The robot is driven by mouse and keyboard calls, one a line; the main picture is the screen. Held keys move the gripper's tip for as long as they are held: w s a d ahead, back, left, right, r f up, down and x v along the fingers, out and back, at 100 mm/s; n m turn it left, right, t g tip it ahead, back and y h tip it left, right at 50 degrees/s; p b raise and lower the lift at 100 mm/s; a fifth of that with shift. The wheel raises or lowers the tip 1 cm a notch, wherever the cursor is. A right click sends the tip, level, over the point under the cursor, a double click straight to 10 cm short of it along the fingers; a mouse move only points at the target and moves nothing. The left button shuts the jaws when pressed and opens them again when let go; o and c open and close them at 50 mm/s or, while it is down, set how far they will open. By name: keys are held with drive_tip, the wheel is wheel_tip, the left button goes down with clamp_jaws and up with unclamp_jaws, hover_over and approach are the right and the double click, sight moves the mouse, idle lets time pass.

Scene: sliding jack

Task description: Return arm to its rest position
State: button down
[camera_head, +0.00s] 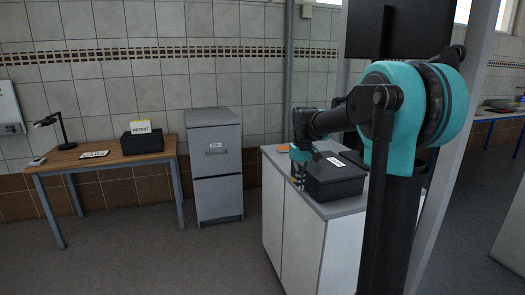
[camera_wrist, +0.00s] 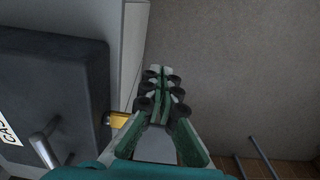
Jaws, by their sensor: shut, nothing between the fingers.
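My teal and black arm reaches in from the right in the head view, over the white cabinet (camera_head: 294,222). My gripper (camera_head: 297,180) points down at the cabinet's left edge, just left of a dark box (camera_head: 335,182) with a white label. In the wrist view my gripper's green fingers with black joints (camera_wrist: 162,75) are closed together with nothing between them. The dark box (camera_wrist: 55,75) fills the left of that view, with a metal handle (camera_wrist: 45,150) on it. A small brass-yellow part (camera_wrist: 119,119) shows at its side, close to my left finger; contact cannot be told.
A wooden table (camera_head: 105,156) at the left holds a lamp (camera_head: 56,130) and a labelled dark box (camera_head: 142,143). A grey drawer cabinet (camera_head: 217,165) stands beside it. The floor (camera_head: 170,255) between them and the white cabinet is clear. An orange item (camera_head: 284,148) lies behind my gripper.

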drive_tip(key=s+d+f+m+t, duration=0.1)
drive_tip(key=s+d+f+t, duration=0.1)
drive_tip(key=s+f, duration=0.7)
drive_tip(key=s+d+f+m+t, duration=0.1)
drive_tip(key=s+d+f+m, duration=0.1)
drive_tip(key=s+f, duration=0.7)
drive_tip(key=s+d, duration=0.1)
drive_tip(key=s, duration=0.7)
drive_tip(key=shift+d+t, duration=0.15)
drive_tip(key=shift+t, duration=0.25)
